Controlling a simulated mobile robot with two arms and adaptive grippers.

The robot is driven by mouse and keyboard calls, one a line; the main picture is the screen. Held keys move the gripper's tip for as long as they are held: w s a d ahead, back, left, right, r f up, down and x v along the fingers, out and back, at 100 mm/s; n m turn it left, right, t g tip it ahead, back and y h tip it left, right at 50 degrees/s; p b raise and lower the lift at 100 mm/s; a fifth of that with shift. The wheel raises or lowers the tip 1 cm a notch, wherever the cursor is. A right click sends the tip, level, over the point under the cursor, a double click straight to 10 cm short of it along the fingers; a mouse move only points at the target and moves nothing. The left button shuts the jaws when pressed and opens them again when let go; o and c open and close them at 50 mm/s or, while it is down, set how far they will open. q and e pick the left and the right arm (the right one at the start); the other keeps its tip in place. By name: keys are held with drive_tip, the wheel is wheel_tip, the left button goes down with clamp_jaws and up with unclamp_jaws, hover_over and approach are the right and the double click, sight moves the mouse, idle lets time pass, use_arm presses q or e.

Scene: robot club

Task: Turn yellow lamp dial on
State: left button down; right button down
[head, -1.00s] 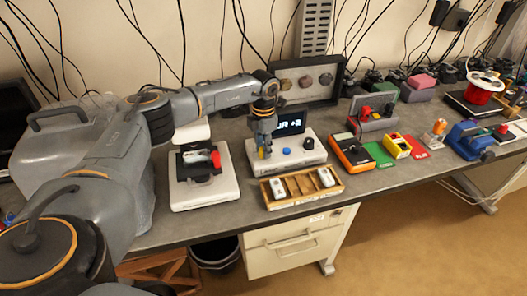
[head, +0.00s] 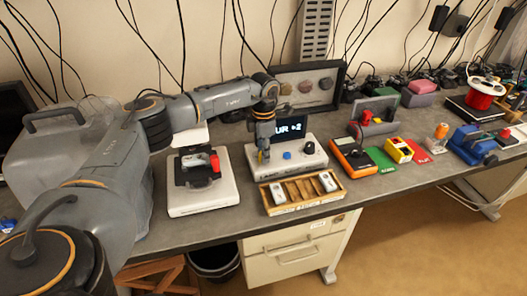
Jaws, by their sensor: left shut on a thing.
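The control box (head: 300,164) is a white base with a lit display (head: 291,128) at its back. A blue dial (head: 287,155) and a black dial (head: 309,148) show on its top. My left gripper (head: 263,157) points down over the left part of the box, at the left end of this row of dials. It is shut on the yellow lamp dial, which its fingers almost wholly hide. I cannot tell how far that dial is turned. My right gripper is not in view.
A wooden tray (head: 303,203) with white items stands in front of the box. A white stand (head: 205,202) with a black holder and red part is to the left. An orange meter (head: 352,156) and coloured pads are to the right. A framed display case stands behind.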

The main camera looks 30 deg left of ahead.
use_arm(q)
drive_tip(key=c, duration=1)
unclamp_jaws()
drive_tip(key=shift+r, duration=0.1)
wheel_tip(320, 180, up, 12)
